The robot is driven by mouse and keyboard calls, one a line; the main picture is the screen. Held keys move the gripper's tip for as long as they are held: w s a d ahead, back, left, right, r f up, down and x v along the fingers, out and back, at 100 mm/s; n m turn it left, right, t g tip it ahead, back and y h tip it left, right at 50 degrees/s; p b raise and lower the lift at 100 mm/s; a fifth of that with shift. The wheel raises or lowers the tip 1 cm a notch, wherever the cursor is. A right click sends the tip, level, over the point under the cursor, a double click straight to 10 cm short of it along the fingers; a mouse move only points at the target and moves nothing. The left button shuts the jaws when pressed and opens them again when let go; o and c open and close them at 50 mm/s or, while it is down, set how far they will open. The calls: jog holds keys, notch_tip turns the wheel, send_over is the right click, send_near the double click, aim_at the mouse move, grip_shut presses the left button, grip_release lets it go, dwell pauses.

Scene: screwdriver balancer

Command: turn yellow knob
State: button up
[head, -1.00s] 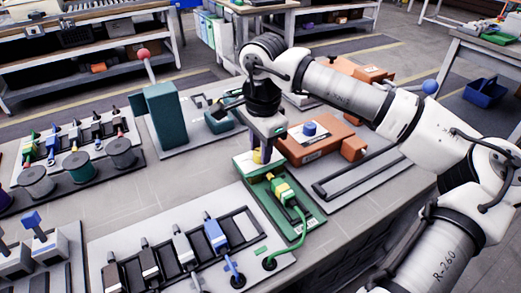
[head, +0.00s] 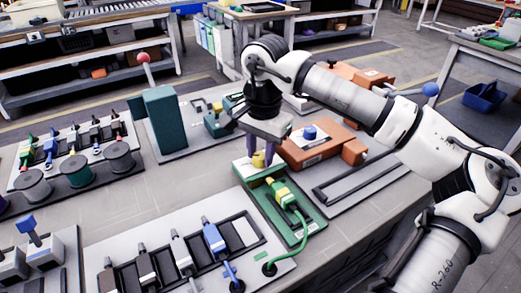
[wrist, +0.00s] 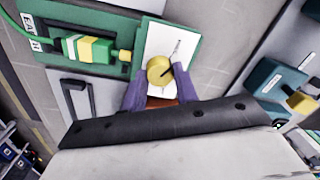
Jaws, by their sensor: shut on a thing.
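The yellow knob (head: 258,159) sits on a pale plate at the back end of the green base (head: 308,222). In the wrist view the knob (wrist: 160,71) is round, with a dark mark on its right side. My gripper (head: 257,157) points down over the knob. In the wrist view its two purple fingers (wrist: 160,87) are on either side of the knob, shut on it. A green-and-yellow screwdriver (head: 281,193) lies in the green base in front of the knob, with a green cable running from it. It also shows in the wrist view (wrist: 85,48).
An orange block with a blue knob (head: 310,131) stands close to the right of my gripper. A rack of screwdrivers (head: 175,250) lies in front.

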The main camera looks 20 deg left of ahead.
aim_at(263, 156)
jog(key=o, duration=1)
jog(key=r, duration=1.4)
jog(key=shift+s+d+p, duration=0.1)
jog(key=shift+d+p, duration=0.2)
jog(key=shift+p, duration=0.05)
jog(key=shift+f, duration=0.1)
